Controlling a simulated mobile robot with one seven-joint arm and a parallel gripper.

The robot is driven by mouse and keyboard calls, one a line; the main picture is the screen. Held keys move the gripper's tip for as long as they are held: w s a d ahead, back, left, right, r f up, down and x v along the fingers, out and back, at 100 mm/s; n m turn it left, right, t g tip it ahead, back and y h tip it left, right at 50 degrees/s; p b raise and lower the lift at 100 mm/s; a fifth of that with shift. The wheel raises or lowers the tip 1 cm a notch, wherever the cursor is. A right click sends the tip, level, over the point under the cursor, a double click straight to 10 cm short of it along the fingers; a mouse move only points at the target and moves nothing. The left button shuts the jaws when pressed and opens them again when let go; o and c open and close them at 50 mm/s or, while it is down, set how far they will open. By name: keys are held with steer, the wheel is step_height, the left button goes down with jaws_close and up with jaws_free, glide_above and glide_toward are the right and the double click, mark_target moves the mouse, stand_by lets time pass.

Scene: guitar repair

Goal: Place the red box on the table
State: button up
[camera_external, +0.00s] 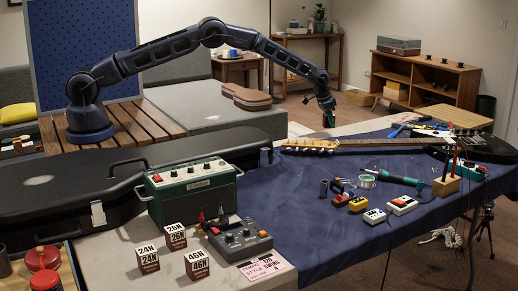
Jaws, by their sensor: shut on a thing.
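My gripper (328,119) hangs at the end of my outstretched arm, pointing down above the far side of the table. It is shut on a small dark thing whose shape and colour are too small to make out. I cannot tell whether it is the red box. The table (300,255) carries a dark blue cloth. Near its front stand several small string boxes with white tops and brownish-red lower parts, such as one (148,260) and another (197,264). A small white case with red marks (402,205) lies on the cloth.
A guitar neck (370,143) lies along the table's far side below my gripper. A green amplifier (192,190), a black guitar case (60,190), a soldering iron (395,179) and a solder spool (367,181) take up other places. The front middle of the cloth is clear.

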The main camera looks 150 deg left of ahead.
mark_target(329, 126)
steer(key=shift+f, duration=1.7)
steer(key=shift+f, duration=0.4)
steer(key=o, duration=1.1)
steer(key=shift+c, duration=0.2)
steer(key=shift+r, duration=0.6)
steer(key=v, duration=1.1)
steer(key=shift+s+d+r, duration=0.15)
steer(key=shift+r, duration=0.1)
